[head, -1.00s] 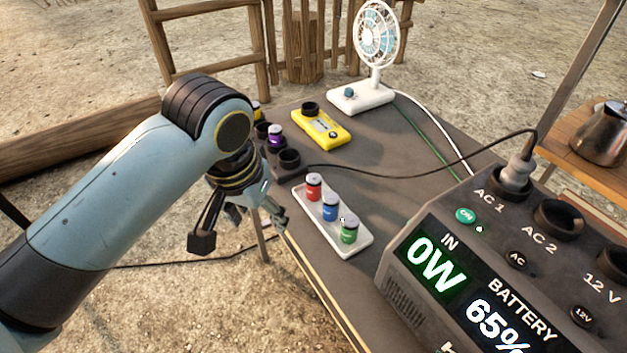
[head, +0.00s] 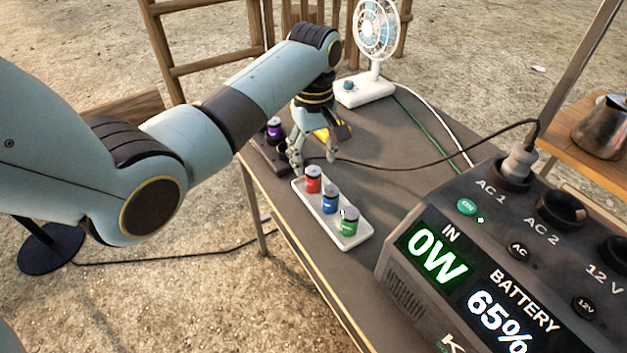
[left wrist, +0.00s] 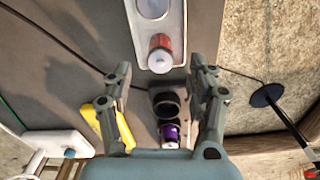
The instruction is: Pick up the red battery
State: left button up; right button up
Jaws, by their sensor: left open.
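The red battery (head: 313,179) stands upright at the far end of a white tray (head: 352,240), beside a blue battery (head: 330,201) and a green battery (head: 348,222). My left gripper (head: 314,161) is open and empty, pointing down just behind the red battery in the head view. In the left wrist view the red battery (left wrist: 160,55) lies beyond the gap between the open fingers (left wrist: 163,85), slightly above the fingertips. The fingers do not touch it. My right gripper is not in view.
A dark charger holding a purple battery (head: 274,130) stands behind the tray. A yellow device (head: 322,134) is partly hidden by my gripper. A white fan (head: 376,40) stands at the back. A large power station (head: 470,260) fills the right front; a black cable crosses the table.

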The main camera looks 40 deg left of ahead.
aim_at(314, 169)
pick_arm(q)
notch_tip(314, 169, down, 6)
jog(key=shift+r+b, duration=0.1)
jog(key=shift+b, duration=0.35)
grip_shut()
